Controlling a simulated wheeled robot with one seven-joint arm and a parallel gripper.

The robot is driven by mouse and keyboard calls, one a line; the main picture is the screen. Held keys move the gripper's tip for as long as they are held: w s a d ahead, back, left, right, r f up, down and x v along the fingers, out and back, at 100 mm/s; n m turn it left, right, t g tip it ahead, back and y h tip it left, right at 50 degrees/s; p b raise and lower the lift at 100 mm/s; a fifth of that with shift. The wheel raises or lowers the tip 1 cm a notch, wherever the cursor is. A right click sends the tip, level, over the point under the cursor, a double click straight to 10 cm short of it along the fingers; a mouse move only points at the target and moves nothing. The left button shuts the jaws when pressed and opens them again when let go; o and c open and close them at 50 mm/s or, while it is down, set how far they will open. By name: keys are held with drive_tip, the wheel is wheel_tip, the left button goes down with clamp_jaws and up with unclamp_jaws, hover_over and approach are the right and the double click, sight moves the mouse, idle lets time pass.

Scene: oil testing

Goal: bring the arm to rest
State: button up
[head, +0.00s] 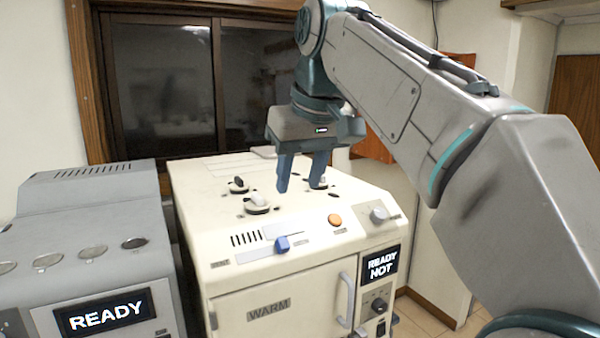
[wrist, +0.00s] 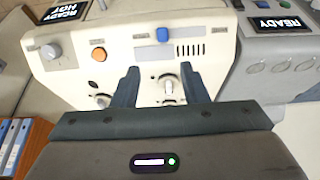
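My gripper (head: 303,172) hangs from my raised arm above the back right part of the cream machine's top. Its two blue-grey fingers point down and stand apart with nothing between them. In the wrist view my gripper (wrist: 160,82) also shows its fingers spread, with a light-coloured knob (wrist: 168,88) of the machine below and between them. I cannot tell how far the fingertips are above the top.
The cream machine (head: 215,200) has an orange button (head: 334,219), a blue slider (head: 282,243) and a "READY HOT" display (head: 381,264). A grey machine (head: 95,205) reading "READY" stands at left. A window (head: 165,80) is behind. Blue binders (wrist: 12,140) show in the wrist view.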

drive_tip(key=s+d+f+m, duration=0.1)
drive_tip(key=s+d+f, duration=0.3)
drive_tip(key=f, duration=0.7)
drive_tip(key=s+d+f+m+h, duration=0.1)
drive_tip(key=s+d+f, duration=0.3)
drive_tip(key=f, duration=0.6)
drive_tip(key=s+d+f+m+h, duration=0.1)
drive_tip(key=s+d+f+m, duration=0.2)
drive_tip(key=s+f, duration=0.4)
wheel_tip(320, 180, down, 5)
drive_tip(key=shift+d+r+g, duration=0.15)
drive_tip(key=shift+d+g, duration=0.25)
drive_tip(key=shift+d, duration=0.3)
